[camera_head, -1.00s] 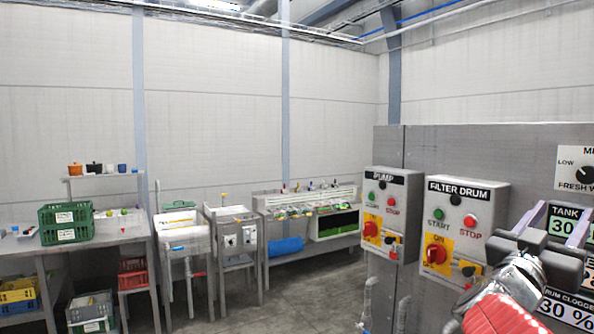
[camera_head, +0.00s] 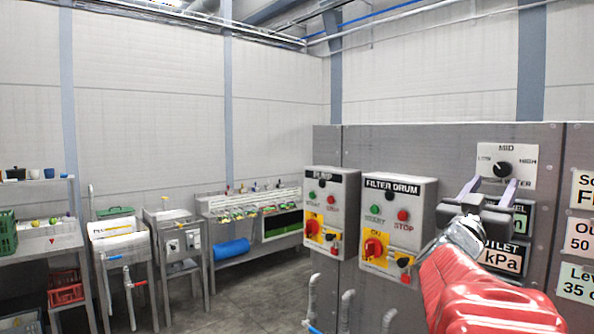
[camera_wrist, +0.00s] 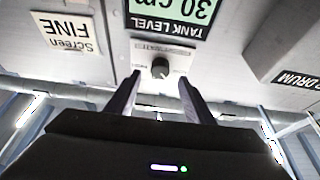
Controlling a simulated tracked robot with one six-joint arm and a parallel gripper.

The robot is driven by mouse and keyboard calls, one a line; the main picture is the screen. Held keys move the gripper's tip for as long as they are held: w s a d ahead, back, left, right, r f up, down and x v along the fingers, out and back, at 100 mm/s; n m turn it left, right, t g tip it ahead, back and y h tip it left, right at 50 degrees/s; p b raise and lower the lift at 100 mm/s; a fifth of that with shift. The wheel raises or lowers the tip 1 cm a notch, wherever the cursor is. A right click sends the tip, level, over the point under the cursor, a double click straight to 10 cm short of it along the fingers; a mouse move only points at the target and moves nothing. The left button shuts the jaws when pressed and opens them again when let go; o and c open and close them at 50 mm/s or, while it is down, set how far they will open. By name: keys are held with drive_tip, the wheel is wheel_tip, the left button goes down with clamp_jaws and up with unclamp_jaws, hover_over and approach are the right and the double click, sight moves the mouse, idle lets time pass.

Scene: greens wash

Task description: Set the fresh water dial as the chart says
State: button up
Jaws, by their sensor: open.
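The fresh water dial (camera_head: 502,169) is a round black knob on a white plate marked LOW, MID and HIGH, at the upper right of the head view. In the wrist view, which is upside down, the knob (camera_wrist: 160,68) lies between the fingertips in the picture. Where its pointer stands is too small to tell. My gripper (camera_head: 491,184) is open and empty, just below the dial in the head view; its fingers (camera_wrist: 160,84) point at the dial plate. White cards (camera_head: 582,235) at the right edge are partly cut off; one in the wrist view reads Screen FINE (camera_wrist: 66,32).
The tank level display (camera_wrist: 172,14) reads 30 cm. The outlet display (camera_head: 502,257) is partly hidden by my arm. The pump box (camera_head: 331,212) and filter drum box (camera_head: 398,229) jut out left of the dial. Pipes (camera_head: 347,308) stand below them.

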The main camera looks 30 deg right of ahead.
sight(501, 171)
drive_tip(key=shift+x, duration=2.7)
drive_tip(key=shift+c, duration=0.5)
drive_tip(key=c, duration=0.9)
drive_tip(key=shift+w+a+f, duration=0.1)
drive_tip(key=shift+a, duration=0.05)
drive_tip(key=shift+c, duration=0.3)
